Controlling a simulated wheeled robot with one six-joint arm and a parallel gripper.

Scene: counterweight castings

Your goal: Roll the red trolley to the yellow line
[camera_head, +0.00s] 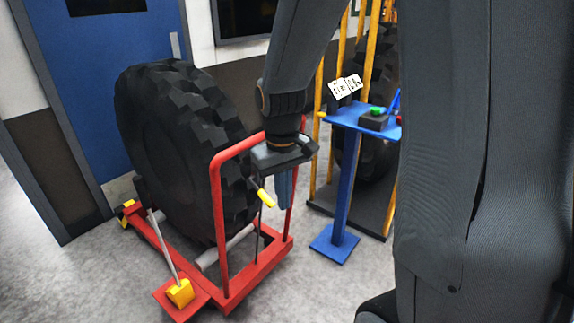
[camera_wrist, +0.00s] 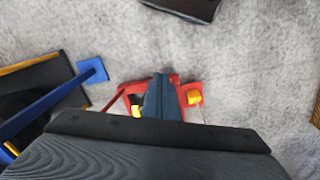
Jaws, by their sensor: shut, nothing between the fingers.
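The red trolley (camera_head: 270,262) stands on the grey floor at the left in the head view, with a large black tyre (camera_head: 175,140) upright on it. It has a tall red handle loop (camera_head: 216,215) and a yellow pedal (camera_head: 180,293) on a grey lever. Another yellow-ended lever (camera_head: 266,197) shows by the handle. My gripper (camera_head: 285,195) points down beside the handle loop, its fingers shut and empty. Whether it touches the handle I cannot tell. In the wrist view the shut fingers (camera_wrist: 162,98) cover part of the red trolley (camera_wrist: 128,92). No yellow floor line is visible.
A blue stand (camera_head: 344,190) with a small control box (camera_head: 375,121) is right of the trolley. Behind it is a yellow-post rack (camera_head: 318,150) holding another tyre. A blue door (camera_head: 110,60) is behind the trolley. Bare floor (camera_head: 40,285) lies at the left front.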

